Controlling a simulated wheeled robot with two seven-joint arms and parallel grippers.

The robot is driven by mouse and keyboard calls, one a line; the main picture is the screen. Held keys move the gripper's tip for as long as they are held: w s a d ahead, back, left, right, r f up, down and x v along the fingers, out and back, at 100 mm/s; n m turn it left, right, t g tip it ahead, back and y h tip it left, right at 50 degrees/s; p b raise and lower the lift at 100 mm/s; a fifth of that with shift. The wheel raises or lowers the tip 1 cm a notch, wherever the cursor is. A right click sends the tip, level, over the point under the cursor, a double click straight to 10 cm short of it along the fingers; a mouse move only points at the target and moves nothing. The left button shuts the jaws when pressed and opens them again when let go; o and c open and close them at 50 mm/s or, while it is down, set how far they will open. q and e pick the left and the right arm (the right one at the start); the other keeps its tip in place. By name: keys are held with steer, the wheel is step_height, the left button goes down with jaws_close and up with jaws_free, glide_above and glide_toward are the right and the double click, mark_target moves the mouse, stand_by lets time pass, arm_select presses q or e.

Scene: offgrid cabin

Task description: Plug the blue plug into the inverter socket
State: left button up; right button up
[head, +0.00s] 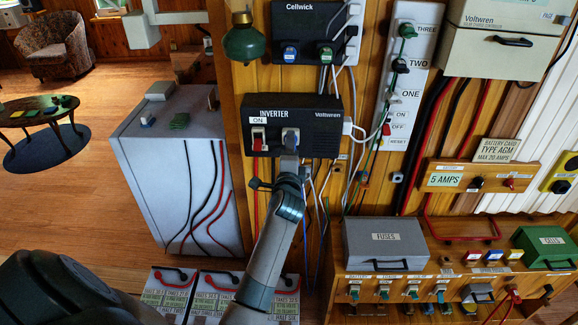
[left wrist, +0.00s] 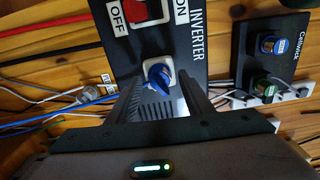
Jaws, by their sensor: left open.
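The inverter (head: 325,110) is a black box on the wood wall, with a red switch (head: 259,140) marked ON. It also shows in the left wrist view (left wrist: 190,52). A blue plug (left wrist: 161,75) sits at a pale round socket on the inverter's face. I cannot tell how deep it sits. My left gripper (head: 290,158) reaches up to the socket from below. In the left wrist view its open fingers (left wrist: 160,92) stand on either side of the plug, with no clear contact. In the head view the gripper hides most of the plug. My right gripper is not in view.
Above is the black Cellwick box (head: 310,20) with a blue and a green plug. A white power strip (head: 405,95) hangs to the right, with loose cables between. A green lamp (head: 243,42) hangs near the upper left. A grey cabinet (head: 165,150) stands left; batteries (head: 170,290) sit below.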

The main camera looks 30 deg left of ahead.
arm_select(q)
steer(key=b+v, duration=0.5)
steer(key=v, duration=1.2)
steer(key=shift+d, duration=0.1)
steer(key=shift+f, duration=0.1)
stand_by(0.6)
